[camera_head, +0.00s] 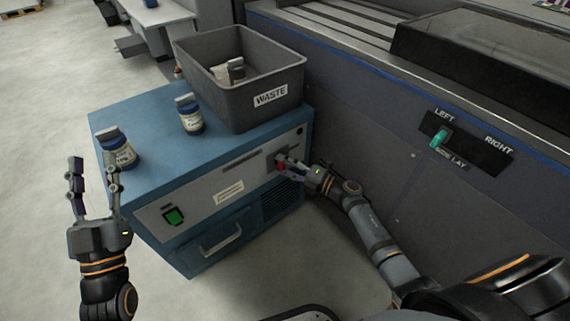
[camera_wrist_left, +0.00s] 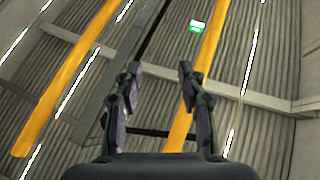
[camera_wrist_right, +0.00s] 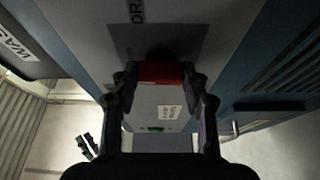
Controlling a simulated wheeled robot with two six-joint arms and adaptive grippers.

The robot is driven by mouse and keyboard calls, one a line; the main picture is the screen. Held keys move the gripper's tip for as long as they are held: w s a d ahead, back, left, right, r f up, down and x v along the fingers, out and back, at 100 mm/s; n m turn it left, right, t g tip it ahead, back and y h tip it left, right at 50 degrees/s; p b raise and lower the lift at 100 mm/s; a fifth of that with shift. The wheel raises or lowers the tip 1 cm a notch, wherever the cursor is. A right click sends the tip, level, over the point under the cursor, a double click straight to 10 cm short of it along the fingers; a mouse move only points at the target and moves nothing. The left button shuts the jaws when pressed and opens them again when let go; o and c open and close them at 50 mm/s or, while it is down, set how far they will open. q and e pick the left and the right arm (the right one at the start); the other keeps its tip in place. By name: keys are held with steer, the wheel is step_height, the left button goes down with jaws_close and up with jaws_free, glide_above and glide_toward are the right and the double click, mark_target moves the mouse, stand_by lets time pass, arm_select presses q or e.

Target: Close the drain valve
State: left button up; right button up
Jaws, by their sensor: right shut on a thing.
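The drain valve has a red handle (camera_head: 281,165) on the front panel of the blue ink unit (camera_head: 130,185), near its right end. My right gripper (camera_head: 285,166) is at the valve, shut on the red handle. In the right wrist view the red handle (camera_wrist_right: 161,73) lies across between the fingertips, in front of a dark plate with partly visible lettering. The valve body behind it is mostly hidden. My left gripper (camera_head: 93,185) is open and empty, raised at the left in front of the unit. In the left wrist view its fingers (camera_wrist_left: 158,85) stand apart with nothing between them.
A grey waste bin (camera_head: 285,80) with bottles inside stands on the unit. Two bottles (camera_head: 190,114) (camera_head: 117,148) stand on its top. A green switch (camera_head: 174,216) and drawer handle (camera_head: 221,240) are on the front. A large machine with a teal lever (camera_head: 440,138) stands right.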

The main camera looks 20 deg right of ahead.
arm_select(q)
steer(key=shift+w+f+g, duration=0.25)
steer(key=shift+f+g, duration=0.1)
steer(key=shift+f, duration=0.35)
steer(key=shift+w+f+g, duration=0.25)
steer(key=shift+f+g, duration=0.1)
steer(key=shift+f, duration=0.3)
arm_select(e)
steer(key=o, duration=1.1)
steer(key=shift+o, duration=0.2)
steer(key=v, duration=1.2)
